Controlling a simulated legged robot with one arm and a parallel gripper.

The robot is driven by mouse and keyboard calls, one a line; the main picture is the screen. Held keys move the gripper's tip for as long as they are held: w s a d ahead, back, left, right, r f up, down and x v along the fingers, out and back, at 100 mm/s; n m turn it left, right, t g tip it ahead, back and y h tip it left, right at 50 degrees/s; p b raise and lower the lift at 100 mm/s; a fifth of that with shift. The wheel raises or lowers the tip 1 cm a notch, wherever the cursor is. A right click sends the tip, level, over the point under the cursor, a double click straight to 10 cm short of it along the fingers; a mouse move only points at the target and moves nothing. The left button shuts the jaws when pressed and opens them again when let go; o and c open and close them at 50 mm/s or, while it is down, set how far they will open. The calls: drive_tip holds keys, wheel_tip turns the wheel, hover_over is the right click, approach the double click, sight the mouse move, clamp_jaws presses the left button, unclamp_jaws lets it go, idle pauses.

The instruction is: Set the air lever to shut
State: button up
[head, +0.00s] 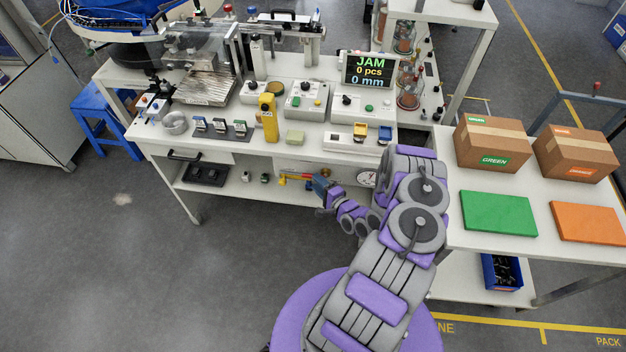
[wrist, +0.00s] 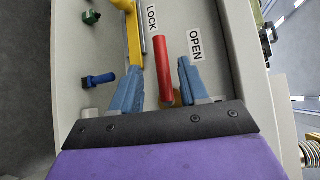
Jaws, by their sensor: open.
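The air lever's red handle (wrist: 164,68) shows in the wrist view as a straight bar between the LOCK label (wrist: 152,17) and the OPEN label (wrist: 195,46), closer to OPEN at its lower end. My gripper (wrist: 158,66) is open, with one blue finger on each side of the red handle. Gaps show between the handle and both fingers. A yellow part (wrist: 133,35) lies beside the left finger. In the head view my gripper (head: 322,187) reaches to the lower shelf, just right of the yellow part (head: 298,176). The lever is small and partly hidden there.
The lower shelf (head: 225,188) sits under the workbench top (head: 220,147). A round gauge (head: 367,178) is right of my gripper. A small blue piece (wrist: 98,80) and a green piece (wrist: 91,17) lie left of the fingers. The display (head: 370,71) reads JAM.

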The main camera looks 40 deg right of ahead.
drive_tip(key=w, duration=0.3)
drive_tip(key=shift+w+f, duration=0.15)
drive_tip(key=shift+w, duration=0.05)
drive_tip(key=shift+c, duration=0.3)
clamp_jaws()
idle(0.3)
